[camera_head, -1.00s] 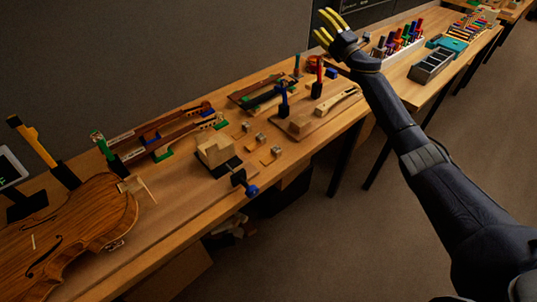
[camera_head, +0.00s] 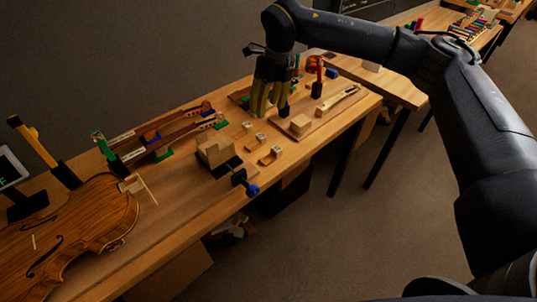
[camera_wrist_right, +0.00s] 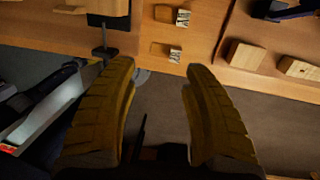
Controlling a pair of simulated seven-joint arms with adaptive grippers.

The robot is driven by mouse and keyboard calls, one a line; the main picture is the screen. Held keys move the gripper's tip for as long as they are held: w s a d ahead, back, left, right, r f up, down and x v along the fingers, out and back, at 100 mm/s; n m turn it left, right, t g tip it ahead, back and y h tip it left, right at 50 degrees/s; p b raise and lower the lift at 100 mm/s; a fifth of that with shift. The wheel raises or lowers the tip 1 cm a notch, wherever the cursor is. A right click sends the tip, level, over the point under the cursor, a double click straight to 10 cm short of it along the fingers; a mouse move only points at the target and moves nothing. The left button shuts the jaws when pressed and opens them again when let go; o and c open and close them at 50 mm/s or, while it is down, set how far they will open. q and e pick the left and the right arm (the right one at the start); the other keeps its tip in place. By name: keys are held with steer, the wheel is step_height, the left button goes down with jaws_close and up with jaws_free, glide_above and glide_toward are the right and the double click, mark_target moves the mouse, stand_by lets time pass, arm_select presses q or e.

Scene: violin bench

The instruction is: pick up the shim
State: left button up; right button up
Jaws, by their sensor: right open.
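I cannot tell for sure which piece is the shim. Several small wooden pieces with patterned metallic-looking blocks lie in a row mid-bench, among them a near one (camera_head: 270,156) and a middle one (camera_head: 259,139). Two such blocks show in the right wrist view, one farther up (camera_wrist_right: 182,17) and one lower (camera_wrist_right: 175,54). My right gripper (camera_head: 262,113) has yellow fingers pointing down above the bench, behind the row in the head view. In the right wrist view its fingers (camera_wrist_right: 159,68) are spread with nothing between them. My left gripper is out of view.
A wooden block on a dark clamp stand (camera_head: 215,150) is left of the small pieces. A board with wooden pieces (camera_head: 325,115) lies right. The bench's front edge is close to the row.

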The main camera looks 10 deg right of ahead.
mark_target(277, 149)
steer(key=shift+h, duration=0.9)
steer(key=d+f, duration=0.1)
steer(key=f, duration=0.5)
steer(key=s+f, duration=0.1)
steer(key=f, duration=0.5)
steer(key=d+f, duration=0.1)
steer(key=f, duration=0.4)
steer(key=shift+s+d+f, duration=0.2)
steer(key=shift+d+f, duration=0.15)
steer(key=shift+f, duration=0.05)
steer(key=shift+c, duration=0.4)
jaws_close()
